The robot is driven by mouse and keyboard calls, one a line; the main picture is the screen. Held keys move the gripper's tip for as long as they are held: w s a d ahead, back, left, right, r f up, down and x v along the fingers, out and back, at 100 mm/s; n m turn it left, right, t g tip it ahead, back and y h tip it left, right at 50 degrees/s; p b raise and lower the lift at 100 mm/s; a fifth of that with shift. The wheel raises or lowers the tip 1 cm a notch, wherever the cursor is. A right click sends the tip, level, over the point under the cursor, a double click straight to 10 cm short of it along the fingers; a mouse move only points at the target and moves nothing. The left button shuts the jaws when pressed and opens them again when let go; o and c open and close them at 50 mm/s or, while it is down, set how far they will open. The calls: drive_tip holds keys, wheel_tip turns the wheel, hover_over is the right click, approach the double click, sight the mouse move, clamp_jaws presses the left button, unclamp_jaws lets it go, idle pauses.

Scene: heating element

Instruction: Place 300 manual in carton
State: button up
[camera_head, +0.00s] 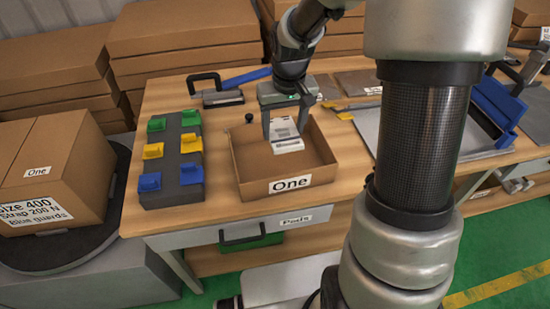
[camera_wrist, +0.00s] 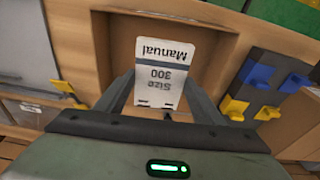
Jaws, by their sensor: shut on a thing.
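The white manual (camera_head: 286,138) is in my gripper (camera_head: 283,132), over the open carton labelled "One" (camera_head: 254,187). In the wrist view the manual (camera_wrist: 165,65) reads "Size 300 Manual" upside down, and sits between the two fingers of my gripper (camera_wrist: 160,98). My gripper is shut on it. The carton (camera_wrist: 110,40) lies behind the manual in that view and appears empty otherwise. I cannot tell whether the manual's lower edge touches the carton floor.
A dark rack (camera_head: 178,165) with green, yellow and blue clips stands left of the carton. A closed box (camera_head: 55,165) labelled "One" and "Size 400" is at far left. A grey tray (camera_head: 400,135) lies right. A drawer (camera_head: 230,232) is below the carton.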

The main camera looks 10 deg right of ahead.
drive_tip(key=b, duration=0.4)
hover_over(282, 170)
drive_tip(key=f, duration=0.9)
drive_tip(key=shift+s+f, duration=0.3)
drive_tip(key=shift+s, duration=0.05)
drive_tip(key=shift+f+b, duration=0.35)
drive_tip(key=shift+f, duration=1.95)
drive_tip(key=shift+f, duration=0.1)
drive_tip(key=o, duration=1.2)
